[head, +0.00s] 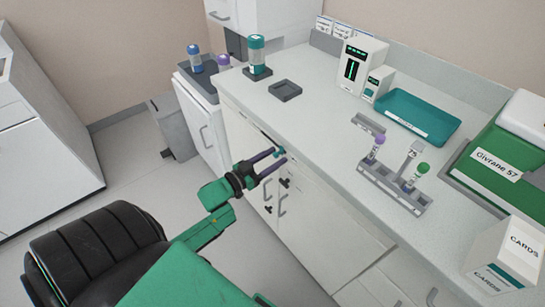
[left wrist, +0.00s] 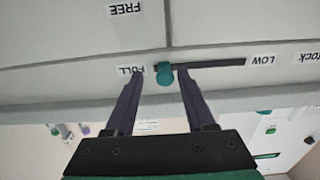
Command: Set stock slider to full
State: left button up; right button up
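The stock slider's teal round knob (left wrist: 165,75) shows in the left wrist view on a dark slot (left wrist: 215,65) in the counter's front. The knob is at the slot's left end in that upside-down view, beside the FULL label (left wrist: 130,70). The LOW label (left wrist: 262,60) is at the other end. My left gripper (left wrist: 159,74) is open, its dark fingers on either side of the knob. The finger on the LOW side is very close to it; touching cannot be told. A gap shows on the FULL side. In the head view, my left gripper (head: 280,154) is at the counter front.
The counter (head: 320,125) carries a green-capped jar (head: 257,55), a small dark tray (head: 285,91), a teal tray (head: 415,117), a tube rack (head: 393,188) and a white CARDS box (head: 505,255). A grey bin (head: 177,128) stands on the floor at the left.

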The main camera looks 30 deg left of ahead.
pick_arm(q)
jog(key=v, duration=1.4)
jog(key=shift+s, duration=0.25)
jog(key=shift+a, duration=0.1)
jog(key=s+a+f+n+g+y, duration=0.1)
jog(key=s+f+n+g+y, duration=0.2)
jog(key=f, duration=1.1)
jog(key=s+a+f+g+y, duration=0.15)
jog(key=s+f+g, duration=0.35)
jog(key=f, duration=0.9)
jog(key=s+d+f+m+g, duration=0.2)
jog(key=s+d+f+g, duration=0.6)
jog(key=s+f, duration=0.6)
jog(key=shift+s+d+y, duration=0.35)
jog(key=shift+d, duration=0.55)
